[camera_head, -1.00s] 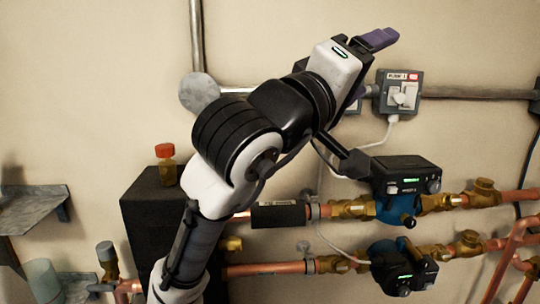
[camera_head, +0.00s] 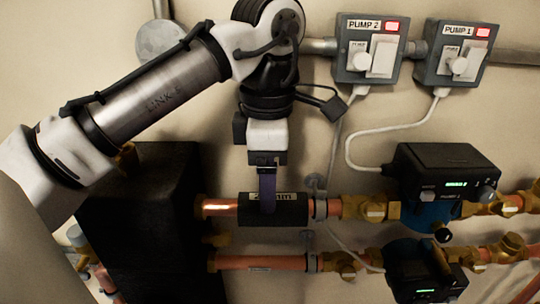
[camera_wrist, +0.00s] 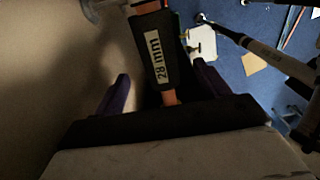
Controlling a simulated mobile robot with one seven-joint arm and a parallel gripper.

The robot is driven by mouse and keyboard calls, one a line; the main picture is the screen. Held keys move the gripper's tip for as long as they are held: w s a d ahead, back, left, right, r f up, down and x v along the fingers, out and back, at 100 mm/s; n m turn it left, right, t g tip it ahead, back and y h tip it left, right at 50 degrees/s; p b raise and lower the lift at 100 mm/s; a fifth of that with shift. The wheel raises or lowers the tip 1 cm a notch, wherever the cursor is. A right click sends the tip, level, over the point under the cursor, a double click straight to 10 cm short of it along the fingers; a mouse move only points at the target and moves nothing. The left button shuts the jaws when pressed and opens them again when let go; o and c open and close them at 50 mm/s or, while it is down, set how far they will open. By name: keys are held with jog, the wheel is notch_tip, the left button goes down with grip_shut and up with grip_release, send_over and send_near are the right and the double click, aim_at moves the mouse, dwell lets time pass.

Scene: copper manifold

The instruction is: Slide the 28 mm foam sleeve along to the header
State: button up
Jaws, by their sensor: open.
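The 28 mm foam sleeve (camera_head: 292,212) is a black tube with a white label, around the upper copper pipe (camera_head: 216,207). Its right end is close to a grey pipe clip (camera_head: 320,206). A short bare stretch of pipe separates its left end from a large black block (camera_head: 140,215), which appears to be the header. My gripper (camera_head: 267,208) points down at the sleeve, one purple finger in front of it. In the wrist view the sleeve (camera_wrist: 150,35) lies between the open fingers, with gaps at both sides. Contact with the fingers is not visible.
The lower copper pipe (camera_head: 262,263) runs below the sleeve. Brass valves (camera_head: 365,209) and the upper pump (camera_head: 440,180) stand to the right. Switch boxes for pump 2 (camera_head: 368,50) and pump 1 (camera_head: 455,55) are on the wall above, with hanging cables.

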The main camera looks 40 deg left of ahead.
aim_at(237, 201)
jog(key=shift+f+p, duration=0.4)
jog(key=shift+f, duration=2.35)
jog(key=shift+c, duration=0.4)
jog(key=c, duration=1)
jog(key=shift+o, duration=0.2)
jog(key=shift+a, duration=0.15)
jog(key=shift+s+a+p, duration=0.2)
jog(key=shift+s+a, duration=0.55)
jog(key=shift+a, duration=0.15)
jog(key=shift+s+a+p, duration=0.2)
jog(key=shift+s+a, duration=0.5)
jog(key=shift+a, duration=0.2)
jog(key=o, duration=1)
jog(key=shift+r, duration=0.15)
